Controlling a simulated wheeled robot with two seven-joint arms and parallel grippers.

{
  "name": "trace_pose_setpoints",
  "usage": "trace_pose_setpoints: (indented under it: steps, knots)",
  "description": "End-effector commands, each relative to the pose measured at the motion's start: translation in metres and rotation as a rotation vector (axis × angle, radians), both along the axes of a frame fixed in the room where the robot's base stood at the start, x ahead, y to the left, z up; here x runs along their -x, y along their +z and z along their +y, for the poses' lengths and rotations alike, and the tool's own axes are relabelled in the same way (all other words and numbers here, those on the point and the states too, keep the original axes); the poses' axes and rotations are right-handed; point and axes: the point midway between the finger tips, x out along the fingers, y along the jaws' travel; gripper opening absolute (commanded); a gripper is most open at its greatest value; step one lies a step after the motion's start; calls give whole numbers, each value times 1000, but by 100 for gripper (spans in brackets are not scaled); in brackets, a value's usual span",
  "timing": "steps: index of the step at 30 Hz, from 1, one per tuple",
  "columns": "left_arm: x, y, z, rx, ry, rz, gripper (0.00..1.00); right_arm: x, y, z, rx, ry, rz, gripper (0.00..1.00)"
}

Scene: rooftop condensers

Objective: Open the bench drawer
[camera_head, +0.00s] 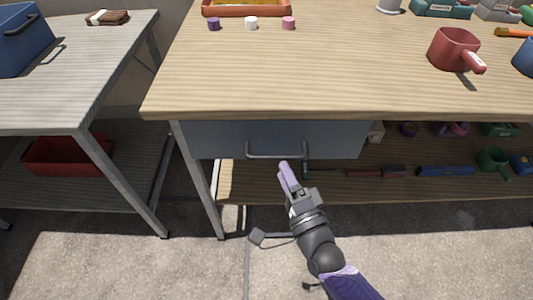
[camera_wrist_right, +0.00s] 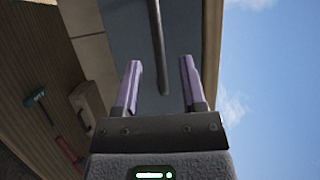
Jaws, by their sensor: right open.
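The bench drawer (camera_head: 225,140) is a blue-grey panel under the wooden bench top, and it looks shut. Its grey bar handle (camera_head: 277,156) runs across the lower middle of the front. My right gripper (camera_head: 286,177) is just in front of and below the handle in the head view. In the right wrist view the right gripper (camera_wrist_right: 160,85) has its two purple fingers apart with nothing held. The handle (camera_wrist_right: 158,50) shows beyond the fingertips, its near end between them in the picture; I cannot tell whether they touch. My left gripper is not in view.
The wooden bench top (camera_head: 330,80) overhangs the drawer, with a red mug (camera_head: 455,48) and small caps on it. A lower shelf (camera_head: 300,190) holds tools and mugs. A second table (camera_head: 90,80) stands left. The paved floor in front is clear.

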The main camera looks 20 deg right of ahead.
Motion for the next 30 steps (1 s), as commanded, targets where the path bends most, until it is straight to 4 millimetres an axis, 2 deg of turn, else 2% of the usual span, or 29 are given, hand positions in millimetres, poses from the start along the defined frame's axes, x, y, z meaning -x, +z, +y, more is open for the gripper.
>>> trace_pose_setpoints:
  steps: [3, 6, 10, 16, 21, 24, 30]
  knots:
    - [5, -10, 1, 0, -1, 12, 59, -25, 1, 3, -1, 0, 1, 52]
    - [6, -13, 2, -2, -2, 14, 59, -39, 4, 5, 2, 0, 1, 52]
    - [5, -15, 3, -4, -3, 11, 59, -46, 7, 6, 2, 0, 2, 52]
    - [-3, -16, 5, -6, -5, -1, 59, -46, 8, 6, 4, 1, 3, 52]
    - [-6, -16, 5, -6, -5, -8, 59, -46, 7, 6, 5, 1, 4, 16]
    - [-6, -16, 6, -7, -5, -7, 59, -46, 7, 6, 5, 1, 4, 0]
    - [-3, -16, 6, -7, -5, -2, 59, -46, 7, 6, 5, 1, 4, 0]
